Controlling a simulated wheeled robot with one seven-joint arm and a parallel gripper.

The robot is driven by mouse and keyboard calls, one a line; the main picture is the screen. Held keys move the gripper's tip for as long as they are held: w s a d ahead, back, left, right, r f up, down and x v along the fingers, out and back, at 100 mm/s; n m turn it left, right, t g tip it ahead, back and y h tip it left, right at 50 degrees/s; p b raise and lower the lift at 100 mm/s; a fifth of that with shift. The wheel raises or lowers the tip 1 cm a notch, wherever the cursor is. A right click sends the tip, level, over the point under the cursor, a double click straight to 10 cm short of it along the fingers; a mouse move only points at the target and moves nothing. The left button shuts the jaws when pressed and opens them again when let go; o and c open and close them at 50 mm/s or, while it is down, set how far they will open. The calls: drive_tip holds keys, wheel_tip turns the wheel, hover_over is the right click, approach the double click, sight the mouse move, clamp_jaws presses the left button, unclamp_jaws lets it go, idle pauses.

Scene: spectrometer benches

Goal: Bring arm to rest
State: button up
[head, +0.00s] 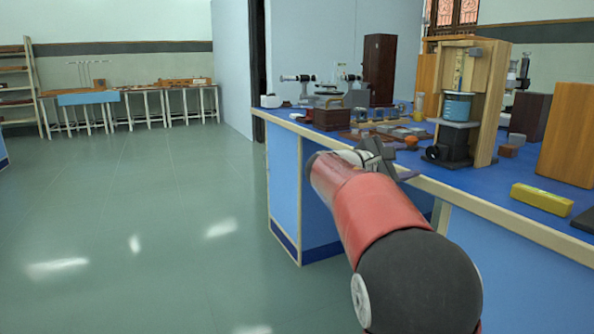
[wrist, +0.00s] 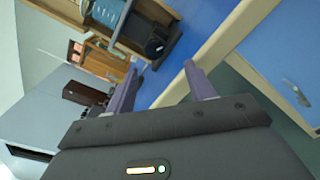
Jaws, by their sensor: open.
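My red and black arm reaches forward from the lower right of the head view. My gripper (head: 378,155) is at the front edge of the blue-topped bench (head: 480,192), partly hidden behind my arm. In the wrist view my gripper (wrist: 165,85) has its two fingers apart with nothing between them. The bench edge (wrist: 225,45) runs just beyond the fingers. I cannot tell whether the fingers touch the bench.
A wooden frame (head: 485,100) with a blue coil stands close behind my gripper. A yellow box (head: 541,199) lies near the bench edge on the right. A spectrometer (head: 330,90) stands farther back. The green floor (head: 140,220) on the left is clear.

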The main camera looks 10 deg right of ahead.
drive_tip(key=s+a+f+m+g+y+p, duration=0.1)
drive_tip(key=s+f+m+y+p, duration=0.2)
drive_tip(key=s, duration=0.6)
drive_tip(key=s+a+f+m+y+p, duration=0.1)
drive_tip(key=s+a+f+m+y, duration=0.25)
drive_tip(key=s, duration=0.55)
drive_tip(key=s+a+f+m+y+p, duration=0.1)
drive_tip(key=s+a+f+m+y, duration=0.2)
drive_tip(key=s, duration=0.5)
drive_tip(key=s+a+f+m+y+p, duration=0.1)
drive_tip(key=s+a+f+m+y, duration=0.2)
drive_tip(key=s+a+f+y, duration=0.3)
drive_tip(key=s+a+y, duration=0.1)
drive_tip(key=s+a, duration=0.1)
drive_tip(key=a, duration=0.1)
drive_tip(key=shift+s+m+t, duration=0.25)
drive_tip(key=shift+m+t, duration=0.05)
drive_tip(key=shift+m, duration=0.05)
